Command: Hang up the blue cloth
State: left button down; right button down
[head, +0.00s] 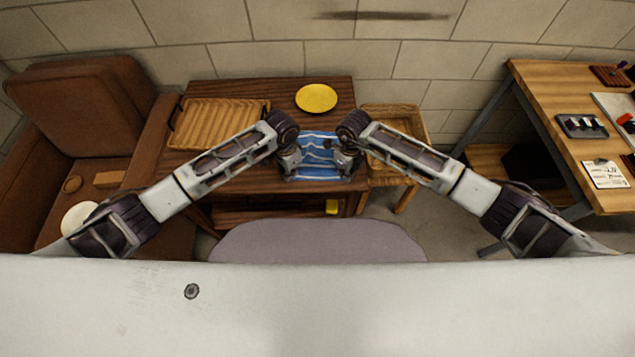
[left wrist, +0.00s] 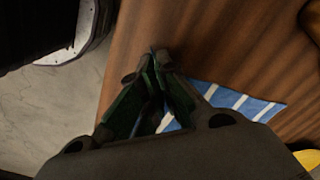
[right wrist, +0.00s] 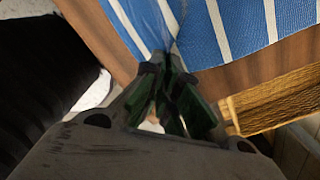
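The blue cloth (head: 318,150) with white stripes lies at the front edge of the wooden table, between my two grippers. In the right wrist view the cloth (right wrist: 240,25) is gathered into folds at the fingertips of my right gripper (right wrist: 168,62), which is shut on it. In the head view my right gripper (head: 346,165) is at the cloth's right side. My left gripper (head: 291,165) is at its left side. In the left wrist view the left fingertips (left wrist: 155,58) are together, and the cloth (left wrist: 240,102) shows beside and behind them. I see no cloth pinched at those tips.
The wooden table (head: 245,90) also holds a wicker tray (head: 215,122) and a yellow plate (head: 316,98). A wicker basket (head: 398,118) stands right of it. A brown armchair (head: 85,110) is at left, a workbench (head: 560,95) at right. A block wall is behind.

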pick_arm(q)
jog(key=shift+a+r, duration=0.1)
jog(key=shift+a, duration=0.1)
pick_arm(e)
jog(key=shift+d, duration=0.2)
dwell(0.3)
